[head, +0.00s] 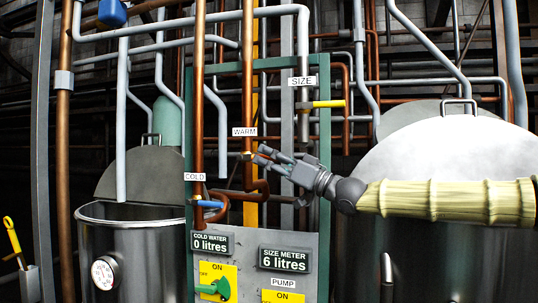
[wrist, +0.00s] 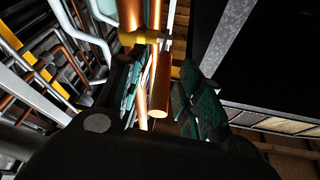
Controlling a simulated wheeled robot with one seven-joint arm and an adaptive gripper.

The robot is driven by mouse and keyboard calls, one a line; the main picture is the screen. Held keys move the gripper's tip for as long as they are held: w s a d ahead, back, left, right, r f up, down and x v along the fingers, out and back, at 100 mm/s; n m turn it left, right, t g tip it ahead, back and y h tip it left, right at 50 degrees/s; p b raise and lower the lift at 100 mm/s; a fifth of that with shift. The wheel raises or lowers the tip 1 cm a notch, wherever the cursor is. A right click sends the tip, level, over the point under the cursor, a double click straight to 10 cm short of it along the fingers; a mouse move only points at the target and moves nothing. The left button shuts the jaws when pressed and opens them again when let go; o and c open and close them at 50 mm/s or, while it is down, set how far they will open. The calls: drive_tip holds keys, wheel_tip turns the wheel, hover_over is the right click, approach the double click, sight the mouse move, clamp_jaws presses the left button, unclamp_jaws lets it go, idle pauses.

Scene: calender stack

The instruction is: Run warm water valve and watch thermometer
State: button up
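The WARM label (head: 244,132) is on a vertical copper pipe (head: 248,80). A small brass-coloured valve part (head: 246,155) shows just below it, largely hidden by my fingertips. My gripper (head: 258,154) reaches in from the right at that height. In the wrist view, my gripper (wrist: 163,80) has its fingers apart, with copper pipe (wrist: 159,90) visible through the gap. The brass valve part (wrist: 143,37) lies beyond the fingertips; contact cannot be told. A round white thermometer dial (head: 104,272) is on the left steel vat (head: 150,245); its reading is too small to read.
The blue COLD lever (head: 210,204) is below left of my gripper, and the yellow SIZE lever (head: 328,104) is above right. A panel (head: 250,240) reads 0 litres cold water and 6 litres size. A large steel vat (head: 440,150) stands behind my arm.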

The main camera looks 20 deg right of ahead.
drive_tip(key=shift+w, duration=0.15)
drive_tip(key=shift+s+r, duration=0.15)
drive_tip(key=shift+s, duration=0.2)
drive_tip(key=shift+c, duration=0.3)
drive_tip(key=shift+w, duration=0.15)
clamp_jaws()
